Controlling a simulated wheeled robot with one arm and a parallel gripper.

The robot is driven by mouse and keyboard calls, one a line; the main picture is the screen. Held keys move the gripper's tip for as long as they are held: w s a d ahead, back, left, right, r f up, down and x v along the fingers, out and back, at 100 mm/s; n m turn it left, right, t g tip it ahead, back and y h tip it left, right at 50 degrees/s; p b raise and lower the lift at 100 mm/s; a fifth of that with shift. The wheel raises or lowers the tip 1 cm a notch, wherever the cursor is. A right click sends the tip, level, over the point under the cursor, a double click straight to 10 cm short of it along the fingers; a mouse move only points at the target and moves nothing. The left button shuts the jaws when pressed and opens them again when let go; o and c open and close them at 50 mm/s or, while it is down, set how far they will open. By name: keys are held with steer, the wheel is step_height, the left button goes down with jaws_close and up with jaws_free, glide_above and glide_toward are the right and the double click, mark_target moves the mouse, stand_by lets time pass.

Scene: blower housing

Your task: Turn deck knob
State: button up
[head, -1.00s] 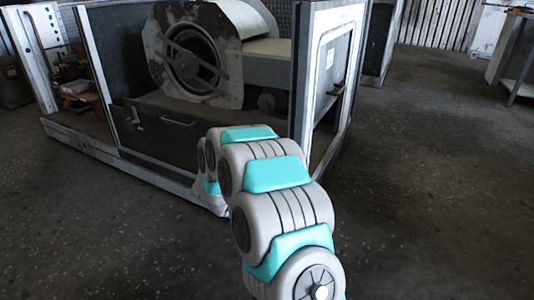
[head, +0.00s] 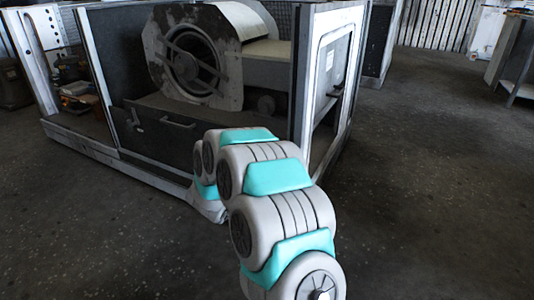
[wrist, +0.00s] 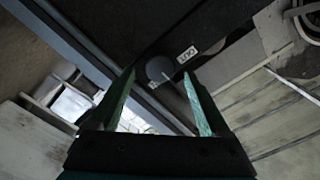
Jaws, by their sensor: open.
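A round dark grey knob (wrist: 159,68) shows in the wrist view on a dark panel, with a small white label (wrist: 187,54) next to it. My gripper (wrist: 159,80) is open, its two green fingers spread to either side of the knob in the picture. Nothing is held between the fingers. I cannot tell how far the fingertips are from the knob, and no contact is visible. My gripper is hidden there behind my arm.
The blower stands inside a metal-framed enclosure (head: 323,100) with white posts. A drawer-like panel with handles (head: 178,122) is at its front. A shelf of small items (head: 78,90) is at the left. Open floor (head: 430,190) lies to the right.

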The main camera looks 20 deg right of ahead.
steer(key=v, duration=0.5)
steer(key=shift+s+a, duration=0.25)
steer(key=w+a+r+n+t+y+p, duration=0.1)
steer(key=a+r+n+y+p, duration=0.15)
steer(key=a+y, duration=0.4)
steer(key=w+a+r+n+t+y+p, duration=0.1)
steer(key=w+a+r+n+y, duration=0.15)
steer(key=a+n+y, duration=0.4)
steer(key=s+a+r+n+g+y+p, duration=0.2)
steer(key=s+a+r+n+g+y, duration=0.15)
steer(key=s+a, duration=0.7)
steer(key=s+d+n+g+p, duration=0.1)
steer(key=s+d+n+g, duration=0.1)
steer(key=s, duration=1.1)
steer(key=s+d+r+n+g+h+p, duration=0.1)
steer(key=s+d+g, duration=0.3)
steer(key=s, duration=0.9)
steer(key=s+d+r+n+g+h+p, duration=0.1)
steer(key=s+d+n+g, duration=0.3)
steer(key=s, duration=0.9)
steer(key=shift+g+p, duration=0.65)
steer(key=shift+p, duration=0.15)
